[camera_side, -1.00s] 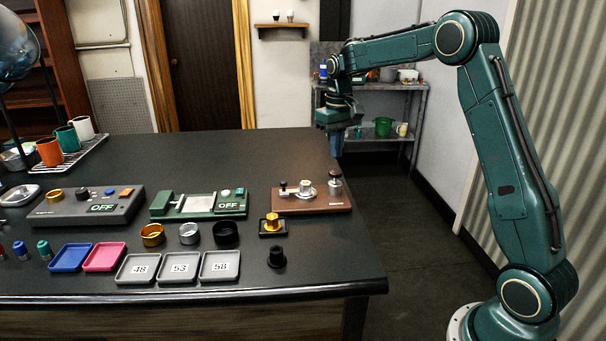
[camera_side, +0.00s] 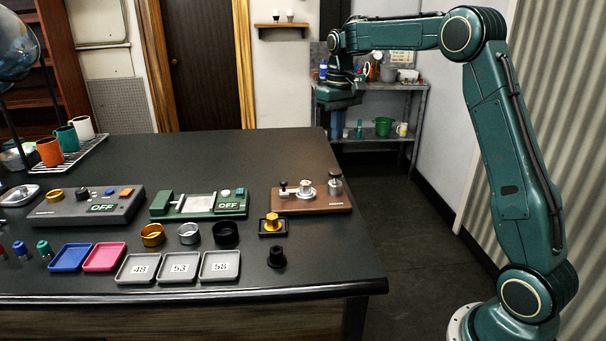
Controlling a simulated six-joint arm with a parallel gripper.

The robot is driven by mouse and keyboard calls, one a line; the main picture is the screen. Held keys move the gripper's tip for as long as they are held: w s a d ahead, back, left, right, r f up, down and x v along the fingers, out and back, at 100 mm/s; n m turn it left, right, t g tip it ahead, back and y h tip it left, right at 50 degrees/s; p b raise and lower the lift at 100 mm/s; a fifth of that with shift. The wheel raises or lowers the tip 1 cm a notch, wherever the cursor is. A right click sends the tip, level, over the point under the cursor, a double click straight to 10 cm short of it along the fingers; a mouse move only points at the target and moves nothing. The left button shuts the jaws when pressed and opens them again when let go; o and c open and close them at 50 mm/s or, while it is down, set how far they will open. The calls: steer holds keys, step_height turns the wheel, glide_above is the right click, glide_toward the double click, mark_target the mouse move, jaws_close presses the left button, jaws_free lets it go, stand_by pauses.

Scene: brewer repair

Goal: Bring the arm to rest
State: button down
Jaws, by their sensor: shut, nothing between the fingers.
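My gripper (camera_side: 337,118) hangs at the end of my raised green arm, pointing down beyond the far right corner of the dark table. It is small in the view. Its fingers look shut with nothing held. It is apart from the table and from everything on it.
The dark table (camera_side: 300,152) holds a brown device (camera_side: 318,203), a green device (camera_side: 205,206), a grey device (camera_side: 90,210), rings, trays, and a rack of cups (camera_side: 90,150). A metal shelf (camera_side: 408,88) stands behind my gripper. Open floor lies right of the table.

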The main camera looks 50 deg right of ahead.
mark_target(336, 171)
steer(key=shift+r, duration=0.4)
stand_by(0.5)
steer(key=shift+f, duration=0.95)
steer(key=shift+f, duration=0.2)
steer(key=shift+f, duration=3.1)
steer(key=shift+f, duration=1.5)
steer(key=shift+r, duration=2.75)
